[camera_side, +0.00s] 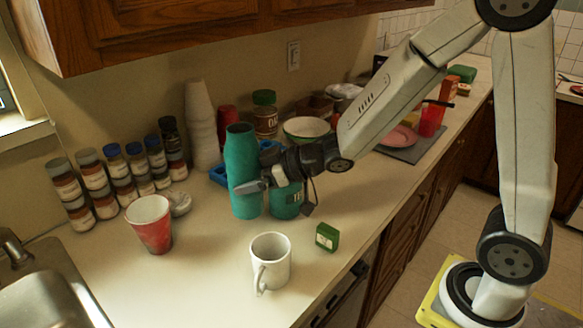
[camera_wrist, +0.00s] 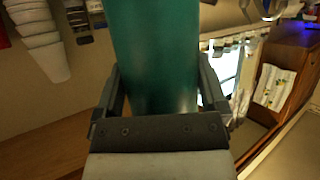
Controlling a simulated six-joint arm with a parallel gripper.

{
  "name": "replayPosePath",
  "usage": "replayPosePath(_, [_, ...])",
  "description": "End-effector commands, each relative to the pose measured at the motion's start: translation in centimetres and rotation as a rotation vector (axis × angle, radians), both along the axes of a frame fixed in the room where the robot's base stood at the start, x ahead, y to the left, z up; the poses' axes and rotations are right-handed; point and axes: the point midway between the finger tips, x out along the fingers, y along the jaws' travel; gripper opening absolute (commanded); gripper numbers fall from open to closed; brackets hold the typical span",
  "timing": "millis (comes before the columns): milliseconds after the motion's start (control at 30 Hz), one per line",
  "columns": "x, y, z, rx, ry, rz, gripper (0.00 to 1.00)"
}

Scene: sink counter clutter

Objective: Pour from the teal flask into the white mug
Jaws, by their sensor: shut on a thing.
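The teal flask (camera_side: 240,165) is tall and upright in the side view, at the middle of the counter. My gripper (camera_side: 262,183) reaches in from the right and is shut on the flask's body. In the wrist view the flask (camera_wrist: 155,50) fills the space between the two fingers of my gripper (camera_wrist: 160,95). I cannot tell whether the flask's base touches the counter. The white mug (camera_side: 270,262) stands upright near the counter's front edge, below and right of the flask, with its handle toward the camera. It is not visible in the wrist view.
A teal canister (camera_side: 287,200) stands just right of the flask. A small green box (camera_side: 327,237) is right of the mug. A red cup (camera_side: 149,225) stands at left, near several jars (camera_side: 95,183). Stacked white cups (camera_side: 202,125) are behind. Counter between red cup and mug is clear.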

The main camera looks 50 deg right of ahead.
Motion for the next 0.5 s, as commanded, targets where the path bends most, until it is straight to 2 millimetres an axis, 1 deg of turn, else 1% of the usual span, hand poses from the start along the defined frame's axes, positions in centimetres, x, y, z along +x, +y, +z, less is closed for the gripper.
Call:
replayPosePath(100, [-1.9,0.1,0.2,0.001,-0.002,0.070,0.23])
replayPosePath(300, [-5.0,0.5,0.3,0.002,-0.001,0.181,0.23])
replayPosePath(400, [-6.1,0.7,0.2,0.001,-0.001,0.221,0.23])
replayPosePath(500, [-6.8,0.8,0.1,0.001,0.000,0.244,0.23])
